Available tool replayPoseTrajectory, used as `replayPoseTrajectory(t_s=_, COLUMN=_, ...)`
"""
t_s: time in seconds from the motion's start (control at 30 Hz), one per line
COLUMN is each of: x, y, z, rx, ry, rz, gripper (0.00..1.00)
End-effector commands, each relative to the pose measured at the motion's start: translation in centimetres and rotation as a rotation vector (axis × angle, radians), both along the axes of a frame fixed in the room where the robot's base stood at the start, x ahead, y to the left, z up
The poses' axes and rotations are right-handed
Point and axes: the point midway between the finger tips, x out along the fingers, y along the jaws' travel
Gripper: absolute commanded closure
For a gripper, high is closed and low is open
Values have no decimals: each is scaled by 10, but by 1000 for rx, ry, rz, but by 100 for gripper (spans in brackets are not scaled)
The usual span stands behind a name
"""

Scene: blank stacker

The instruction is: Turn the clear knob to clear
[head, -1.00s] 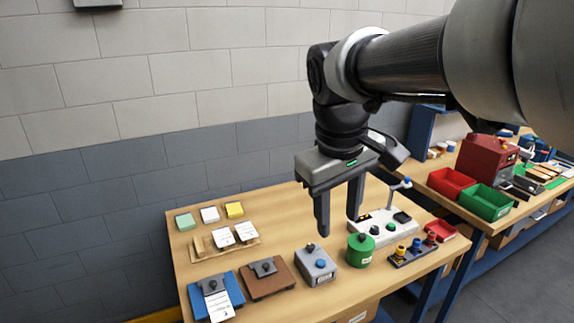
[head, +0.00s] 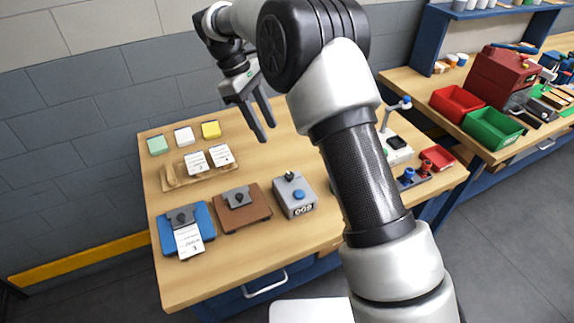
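A grey box (head: 293,203) stands near the front edge of the table, right of the brown clipboard. It has a dark knob (head: 290,177) at its back top, a blue button (head: 299,194) on top and a small number display on its front. No knob label is readable, so I cannot tell which way the knob points or whether it is the clear knob. My gripper (head: 268,132) is open and empty, pointing down above the back of the table, behind the box and apart from it.
A blue clipboard (head: 199,239) and brown clipboard (head: 257,213) lie left of the box. A wooden tray (head: 178,182) with cards and coloured pads are behind. My arm hides much of the table's right side, including most of the white device (head: 399,155). Open tabletop lies behind the box.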

Motion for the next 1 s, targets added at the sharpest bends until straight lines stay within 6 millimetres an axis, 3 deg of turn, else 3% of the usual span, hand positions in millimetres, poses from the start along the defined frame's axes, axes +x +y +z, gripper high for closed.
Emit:
replayPoseTrajectory(t_s=0.4, x=-15, y=-34, z=-86, rx=-1, ry=4, rz=-2, gripper=60)
replayPoseTrajectory(t_s=0.6, x=-19, y=-46, z=-118, rx=0, ry=1, rz=-3, gripper=60)
replayPoseTrajectory(t_s=0.8, x=-22, y=-52, z=-135, rx=1, ry=0, rz=-2, gripper=60)
replayPoseTrajectory(t_s=1.0, x=-22, y=-53, z=-138, rx=2, ry=-1, rz=-2, gripper=60)
